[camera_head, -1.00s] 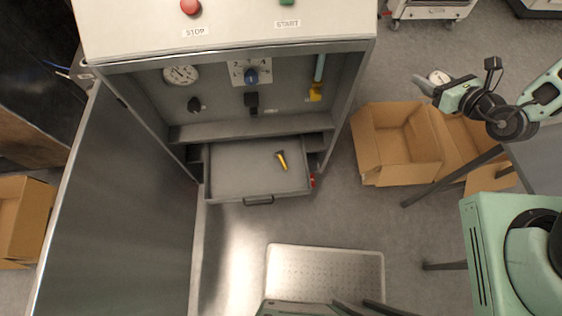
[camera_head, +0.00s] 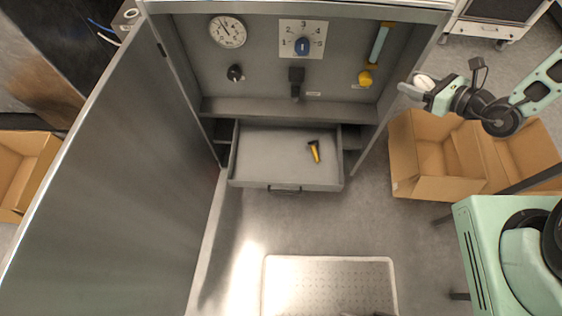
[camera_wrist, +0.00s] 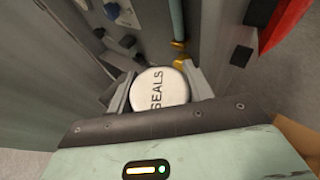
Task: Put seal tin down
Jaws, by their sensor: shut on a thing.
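The seal tin (camera_wrist: 160,91) is a round white tin with "SEALS" on its lid, in the middle of the wrist view. My gripper (camera_wrist: 161,84) is shut on it, with one finger on each side. In the head view the tin (camera_head: 424,81) is small and pale at the end of my arm, held in the air right of the open cabinet. My gripper (camera_head: 416,91) appears above the cardboard boxes there. The tin's underside is hidden.
The grey cabinet has a shelf ledge (camera_head: 285,108) above an open drawer (camera_head: 264,160) holding a yellow-and-black tool (camera_head: 314,151). Its door (camera_head: 115,170) stands open at left. Open cardboard boxes (camera_head: 437,157) lie at right. A perforated floor plate (camera_head: 328,285) lies in front.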

